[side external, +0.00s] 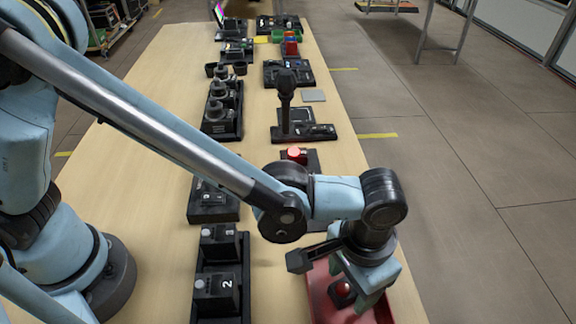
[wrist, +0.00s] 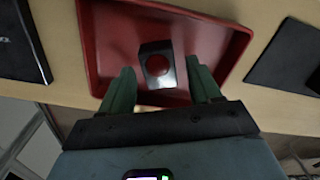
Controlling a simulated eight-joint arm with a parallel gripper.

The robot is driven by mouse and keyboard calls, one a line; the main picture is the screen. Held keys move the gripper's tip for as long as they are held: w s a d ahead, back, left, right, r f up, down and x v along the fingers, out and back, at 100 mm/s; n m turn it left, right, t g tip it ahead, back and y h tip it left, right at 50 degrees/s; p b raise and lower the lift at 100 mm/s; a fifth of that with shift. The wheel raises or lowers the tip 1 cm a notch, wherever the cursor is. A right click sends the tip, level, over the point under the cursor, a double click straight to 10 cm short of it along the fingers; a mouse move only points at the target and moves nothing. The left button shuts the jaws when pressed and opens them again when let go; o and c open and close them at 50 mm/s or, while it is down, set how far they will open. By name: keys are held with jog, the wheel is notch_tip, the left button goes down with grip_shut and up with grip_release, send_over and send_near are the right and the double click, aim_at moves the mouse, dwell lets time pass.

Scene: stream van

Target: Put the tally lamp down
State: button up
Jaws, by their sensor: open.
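The tally lamp, a small black block with a red dome (side external: 342,290), sits in the red tray (side external: 318,300) at the bottom right of the side view. In the wrist view the lamp (wrist: 157,67) rests on the floor of the tray (wrist: 108,45), near the tray's lower side. My gripper (side external: 356,284) reaches down over the tray. In the wrist view its green fingers (wrist: 160,72) are open, one on each side of the lamp, with a visible gap on both sides. The lower part of the lamp is partly hidden in the side view.
A black rack (side external: 220,275) with numbered blocks stands left of the tray. Another black base with a red top (side external: 296,155) and a microphone-like piece (side external: 286,95) stand farther back. Several black trays line the table (side external: 160,130); its left strip is clear.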

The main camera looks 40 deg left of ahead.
aim_at(350, 286)
jog(key=shift+r, duration=0.1)
notch_tip(350, 286, up, 12)
jog(key=w+a+r+n+t+h, duration=0.1)
jog(key=w+a, duration=0.1)
jog(key=a, duration=0.6)
jog(key=w+a+r+n+t, duration=0.1)
jog(key=w+a+r, duration=0.15)
jog(key=a, duration=0.45)
jog(key=s+a+f+n+t, duration=0.1)
jog(key=a+t, duration=0.1)
jog(key=a, duration=0.7)
jog(key=s+a+f+n+t+y, duration=0.1)
jog(key=s+a+f+t, duration=0.1)
jog(key=a, duration=0.7)
jog(key=shift+a+f+n+t, duration=0.15)
jog(key=shift+a+n+t, duration=0.15)
jog(key=shift+t, duration=0.3)
